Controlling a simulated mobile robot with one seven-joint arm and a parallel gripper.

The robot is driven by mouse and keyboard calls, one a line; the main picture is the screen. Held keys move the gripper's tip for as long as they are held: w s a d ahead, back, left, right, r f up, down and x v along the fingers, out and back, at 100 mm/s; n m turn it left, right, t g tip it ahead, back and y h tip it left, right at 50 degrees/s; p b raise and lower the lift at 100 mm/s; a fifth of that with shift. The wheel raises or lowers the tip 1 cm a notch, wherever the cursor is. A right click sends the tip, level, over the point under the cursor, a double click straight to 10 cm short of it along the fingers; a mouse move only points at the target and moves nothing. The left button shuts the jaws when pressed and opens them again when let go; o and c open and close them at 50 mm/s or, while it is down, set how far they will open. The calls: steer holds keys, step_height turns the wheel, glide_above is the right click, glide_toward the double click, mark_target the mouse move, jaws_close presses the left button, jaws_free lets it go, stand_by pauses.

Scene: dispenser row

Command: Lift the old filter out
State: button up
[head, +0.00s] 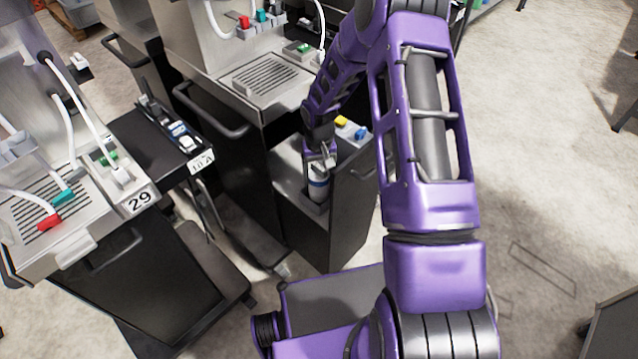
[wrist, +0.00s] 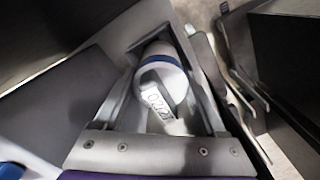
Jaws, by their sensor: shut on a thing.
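The old filter (head: 318,187) is a pale cylinder with a blue band. It stands upright in the front part of an open black pull-out drawer (head: 347,197) under the middle machine. My gripper (head: 320,160) reaches down from above and is shut on the filter's top. In the wrist view the filter (wrist: 158,62) shows between the fingers of my gripper (wrist: 160,100), with a printed tag on its top handle. The filter's lower part is hidden in the drawer, so I cannot tell whether it still touches the bottom.
A yellow-capped item (head: 342,121) and a blue-capped item (head: 361,133) sit at the drawer's back right. A machine with a drip grate (head: 265,80) stands above left. Floor at right is mostly clear.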

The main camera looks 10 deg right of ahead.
steer(key=shift+r+p, duration=0.5)
steer(key=shift+r, duration=4.55)
